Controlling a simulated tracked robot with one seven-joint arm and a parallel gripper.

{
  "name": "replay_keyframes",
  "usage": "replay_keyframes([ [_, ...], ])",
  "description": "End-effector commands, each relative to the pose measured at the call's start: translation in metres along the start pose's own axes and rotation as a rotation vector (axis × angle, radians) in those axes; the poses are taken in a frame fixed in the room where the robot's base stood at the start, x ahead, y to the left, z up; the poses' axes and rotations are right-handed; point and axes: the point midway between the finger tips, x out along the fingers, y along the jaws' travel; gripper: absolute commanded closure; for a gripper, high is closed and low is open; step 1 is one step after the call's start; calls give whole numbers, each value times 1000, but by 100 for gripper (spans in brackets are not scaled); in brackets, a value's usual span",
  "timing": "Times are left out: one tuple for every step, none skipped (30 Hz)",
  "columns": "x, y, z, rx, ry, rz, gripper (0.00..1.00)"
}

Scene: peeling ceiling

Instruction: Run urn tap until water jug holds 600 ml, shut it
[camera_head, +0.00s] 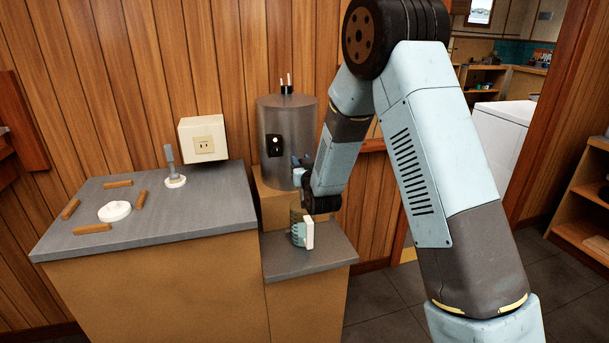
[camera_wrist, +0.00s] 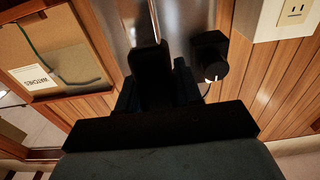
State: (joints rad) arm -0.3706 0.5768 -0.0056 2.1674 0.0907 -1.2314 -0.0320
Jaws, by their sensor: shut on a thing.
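The steel urn (camera_head: 287,115) stands on a wooden block against the plank wall; its shiny side also shows in the wrist view (camera_wrist: 118,30). My gripper (camera_head: 299,162) is at the urn's lower right front, shut on what appears to be the urn's tap. My dark fingers (camera_wrist: 152,75) and arm hide most of the tap. The water jug (camera_head: 298,230), clear with bluish-green marks and a white handle, stands upright on the low grey shelf below my gripper. Its water level is too small to read.
A black control box (camera_head: 275,145) with a white-marked knob is on the urn's front. The grey counter (camera_head: 200,215) at left holds a white disc (camera_head: 114,211), several wooden strips and an upright grey lever (camera_head: 171,160). A wall socket (camera_head: 203,140) is behind it.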

Motion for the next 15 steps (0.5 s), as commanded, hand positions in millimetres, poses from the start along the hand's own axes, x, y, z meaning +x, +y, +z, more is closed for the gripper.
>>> replay_keyframes([
  [-3,1,1,0,27,2,92],
  [-4,1,2,0,45,2,92],
  [-6,1,2,0,70,2,92],
  [-7,1,2,0,89,2,92],
  [-9,1,1,0,107,2,92],
  [-11,1,1,0,132,2,92],
  [-13,1,2,0,149,2,92],
  [-14,1,2,-1,168,2,92],
  [-16,1,1,-1,195,2,92],
  [-18,1,1,-1,213,2,92],
  [-19,1,2,-1,232,2,92],
  [-21,1,1,-1,257,2,92],
  [-22,1,1,-1,275,2,92],
  [-24,1,0,-1,292,2,92],
  [-25,1,0,-1,310,2,92],
])
